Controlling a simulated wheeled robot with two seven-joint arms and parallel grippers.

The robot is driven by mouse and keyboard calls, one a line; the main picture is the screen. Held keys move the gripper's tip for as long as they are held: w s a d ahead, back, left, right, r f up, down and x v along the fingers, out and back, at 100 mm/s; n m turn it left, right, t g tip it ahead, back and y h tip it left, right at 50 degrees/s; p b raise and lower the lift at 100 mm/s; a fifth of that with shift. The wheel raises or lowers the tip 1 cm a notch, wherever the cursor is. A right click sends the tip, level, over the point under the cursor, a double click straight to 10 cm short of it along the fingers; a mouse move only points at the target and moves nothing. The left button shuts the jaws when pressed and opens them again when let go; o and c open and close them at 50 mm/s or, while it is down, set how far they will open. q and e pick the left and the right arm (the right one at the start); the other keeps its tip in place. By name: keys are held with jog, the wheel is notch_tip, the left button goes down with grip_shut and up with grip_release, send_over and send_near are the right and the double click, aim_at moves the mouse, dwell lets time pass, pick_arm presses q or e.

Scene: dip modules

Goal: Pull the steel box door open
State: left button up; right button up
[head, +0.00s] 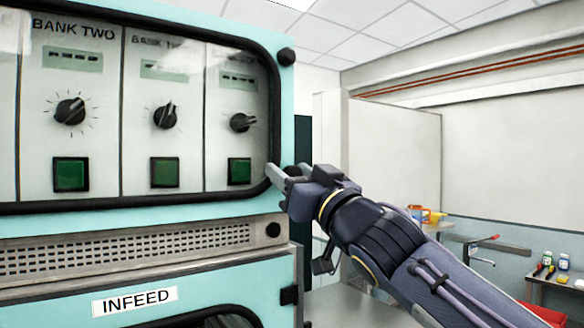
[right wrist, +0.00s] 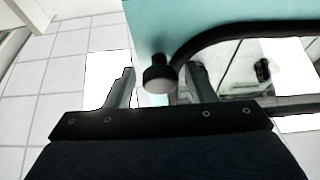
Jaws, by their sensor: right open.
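The turquoise box door (head: 150,212) fills the left of the head view, with a black-edged window over knobs and green buttons. It looks shut. My right gripper (head: 288,172) is at the door's right edge, low beside the window, with its fingers apart. In the right wrist view, a black round knob (right wrist: 160,76) on the turquoise door (right wrist: 200,18) shows between the open fingers of my right gripper (right wrist: 163,74). I cannot tell whether either finger touches it. My left gripper is in neither view.
Below are a vented strip (head: 130,255) and a lower panel labelled INFEED (head: 134,301). Small bottles and tools stand on a shelf (head: 555,283) at the far right. Right of the box is open room.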

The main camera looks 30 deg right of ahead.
jog(key=shift+w+r, duration=0.1)
jog(key=shift+w, duration=0.05)
jog(key=shift+c, duration=0.3)
grip_shut()
